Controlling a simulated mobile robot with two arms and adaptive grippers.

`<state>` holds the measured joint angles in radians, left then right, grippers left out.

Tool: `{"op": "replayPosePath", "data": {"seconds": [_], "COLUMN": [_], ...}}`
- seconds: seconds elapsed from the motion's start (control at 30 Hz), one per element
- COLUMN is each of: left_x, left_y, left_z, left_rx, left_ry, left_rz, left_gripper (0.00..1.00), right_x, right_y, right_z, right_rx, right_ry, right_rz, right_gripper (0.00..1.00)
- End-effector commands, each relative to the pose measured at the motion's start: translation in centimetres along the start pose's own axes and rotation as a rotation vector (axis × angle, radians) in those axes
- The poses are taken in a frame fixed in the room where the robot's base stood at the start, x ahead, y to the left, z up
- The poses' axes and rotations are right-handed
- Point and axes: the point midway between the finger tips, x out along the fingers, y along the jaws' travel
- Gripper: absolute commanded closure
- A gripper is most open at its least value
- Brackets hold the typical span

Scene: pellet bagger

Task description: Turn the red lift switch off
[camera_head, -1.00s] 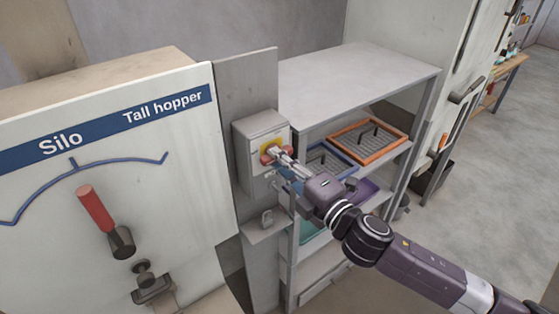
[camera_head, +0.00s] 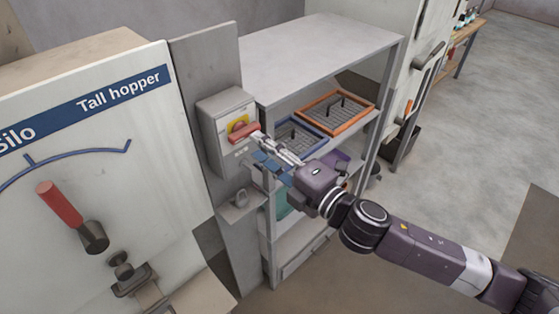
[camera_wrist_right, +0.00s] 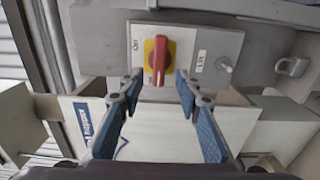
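The red lift switch (camera_head: 243,132) is a red handle on a yellow plate, on a grey box (camera_head: 217,115). In the head view the handle lies roughly level, slightly tilted. In the right wrist view the handle (camera_wrist_right: 159,60) stands upright in the picture, crosswise to the direction of the "On" label at its left. A lift label sits on its other side. My right gripper (camera_head: 268,149) is just in front of and below right of the switch. In the wrist view its two fingers (camera_wrist_right: 158,90) are apart, with nothing between the pads. My left gripper is not in view.
A white silo panel (camera_head: 150,175) with a red-handled lever (camera_head: 60,205) stands at left. A grey shelf unit (camera_head: 320,55) with an orange tray (camera_head: 310,122) and a blue tray (camera_head: 322,150) stands right of the switch. A small ledge (camera_head: 240,210) juts out below the box.

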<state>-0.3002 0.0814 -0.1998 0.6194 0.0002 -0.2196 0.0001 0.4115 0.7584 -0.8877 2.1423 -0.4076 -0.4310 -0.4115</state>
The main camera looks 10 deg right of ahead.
Motion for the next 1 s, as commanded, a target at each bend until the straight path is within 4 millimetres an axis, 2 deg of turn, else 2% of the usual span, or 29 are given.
{"op": "replayPosePath", "data": {"seconds": [0.03, 0.2, 0.4, 0.6, 1.0], "left_x": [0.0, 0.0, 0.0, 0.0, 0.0], "left_y": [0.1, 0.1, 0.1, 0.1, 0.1], "left_z": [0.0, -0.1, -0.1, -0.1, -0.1], "left_rx": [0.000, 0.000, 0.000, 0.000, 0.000], "left_ry": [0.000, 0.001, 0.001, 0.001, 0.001], "left_rz": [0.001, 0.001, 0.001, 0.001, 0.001], "left_gripper": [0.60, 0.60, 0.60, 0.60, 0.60], "right_x": [-1.2, -4.0, -5.9, -6.5, -6.5], "right_y": [-0.1, -0.1, -0.1, 0.1, 0.1], "right_z": [-0.1, 0.0, 0.0, 0.0, 0.0], "right_rx": [0.001, 0.000, 0.001, -0.001, -0.001], "right_ry": [0.001, 0.000, 0.000, 0.000, 0.000], "right_rz": [-0.004, -0.004, -0.001, 0.001, 0.001], "right_gripper": [0.68, 0.68, 0.68, 0.68, 0.68]}}
